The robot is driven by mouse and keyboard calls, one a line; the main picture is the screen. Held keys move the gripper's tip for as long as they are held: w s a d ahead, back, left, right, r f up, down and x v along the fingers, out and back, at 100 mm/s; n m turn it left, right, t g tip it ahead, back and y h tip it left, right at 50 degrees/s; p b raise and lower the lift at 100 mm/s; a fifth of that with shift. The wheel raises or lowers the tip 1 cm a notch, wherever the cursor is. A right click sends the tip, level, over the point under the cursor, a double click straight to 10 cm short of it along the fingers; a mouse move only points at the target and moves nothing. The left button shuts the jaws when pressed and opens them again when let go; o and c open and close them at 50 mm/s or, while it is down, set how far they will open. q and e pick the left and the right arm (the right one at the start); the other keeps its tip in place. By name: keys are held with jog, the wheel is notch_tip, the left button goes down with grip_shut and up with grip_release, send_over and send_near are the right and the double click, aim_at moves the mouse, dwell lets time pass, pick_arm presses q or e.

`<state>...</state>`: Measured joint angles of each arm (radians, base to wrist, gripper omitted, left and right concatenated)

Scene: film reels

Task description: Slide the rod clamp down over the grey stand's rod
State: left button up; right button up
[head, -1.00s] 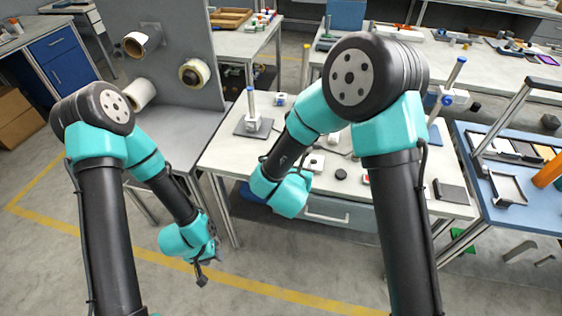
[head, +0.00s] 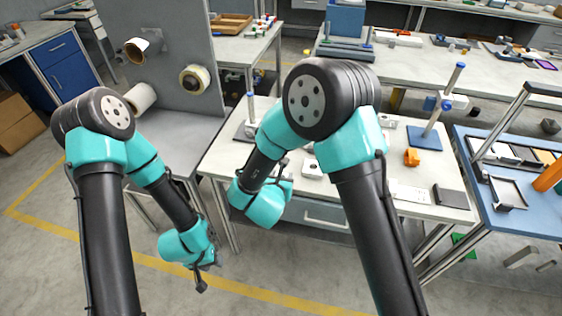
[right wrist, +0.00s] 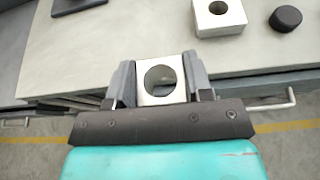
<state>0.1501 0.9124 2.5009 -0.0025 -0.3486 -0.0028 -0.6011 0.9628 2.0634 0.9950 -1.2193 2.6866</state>
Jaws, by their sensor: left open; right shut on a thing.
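The grey stand has a dark base plate (head: 240,132) and an upright rod with a blue tip (head: 250,98). It stands at the left back of the white table. A pale piece sits low around or beside its rod. My right gripper (right wrist: 160,78) is shut on the rod clamp (right wrist: 160,94), a pale block with a round hole, seen in the right wrist view. In the head view my right wrist hides the clamp. The wrist is in front of the stand. My left gripper (head: 204,278) hangs open and empty over the floor, left of the table.
Another pale block with a hole (right wrist: 219,14) and a black knob (right wrist: 286,18) lie on the table. A blue-based stand (head: 424,138) carries a white block on its rod at right. An orange part (head: 412,157) and a dark box (head: 451,195) lie there too.

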jog(key=w, duration=0.7)
jog(key=w+f, duration=0.1)
jog(key=w, duration=0.2)
jog(key=shift+w, duration=0.25)
jog(key=shift+w, duration=0.3)
jog(key=f, duration=0.1)
jog(key=w+f, duration=0.1)
jog(key=shift+f, duration=0.65)
jog(key=shift+f, duration=0.15)
jog(key=o, duration=1)
jog(key=v, duration=1.7)
jog(key=shift+s+a+f, duration=0.25)
jog(key=shift+f, duration=0.05)
